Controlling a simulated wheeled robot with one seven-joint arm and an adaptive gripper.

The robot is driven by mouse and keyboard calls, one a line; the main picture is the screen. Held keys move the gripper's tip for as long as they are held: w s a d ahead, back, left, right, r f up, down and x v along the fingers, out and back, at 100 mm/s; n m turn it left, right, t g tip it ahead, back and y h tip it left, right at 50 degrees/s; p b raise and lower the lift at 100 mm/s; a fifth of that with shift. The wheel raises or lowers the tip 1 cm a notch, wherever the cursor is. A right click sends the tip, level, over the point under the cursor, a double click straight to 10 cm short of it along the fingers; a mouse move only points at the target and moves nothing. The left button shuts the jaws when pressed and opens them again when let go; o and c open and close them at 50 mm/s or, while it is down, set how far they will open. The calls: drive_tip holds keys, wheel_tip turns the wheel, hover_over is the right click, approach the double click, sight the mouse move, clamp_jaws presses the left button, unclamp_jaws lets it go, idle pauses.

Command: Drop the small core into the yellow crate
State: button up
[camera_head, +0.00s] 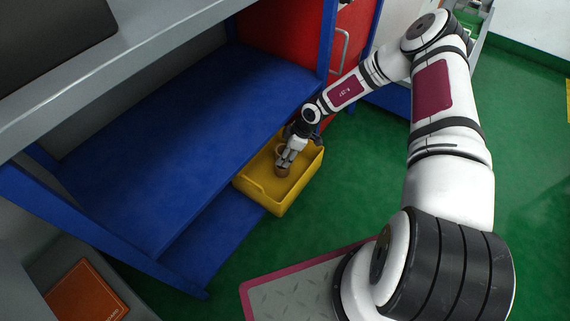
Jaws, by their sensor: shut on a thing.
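The yellow crate (276,204) sits at the right end of the lower blue shelf, with its open top facing up. My gripper (285,160) reaches down into the crate's opening from above. It is shut on the small core (283,171), a small brown ring-like piece. The core is inside the crate's outline in the picture. I cannot tell whether it touches the crate floor. The fingers hide part of the core.
The blue shelf (185,140) spreads left of the crate, with a blue post (329,45) and a red panel (275,40) behind. An orange-brown box (87,294) lies at the lower left. Green floor (345,200) is clear right of the crate.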

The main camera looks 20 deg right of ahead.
wheel_tip(320, 180, down, 5)
drive_tip(key=shift+r+b, duration=0.1)
drive_tip(key=shift+b, duration=1.15)
drive_tip(key=shift+f, duration=0.25)
drive_tip(key=shift+f, duration=0.3)
drive_tip(key=o, duration=1.1)
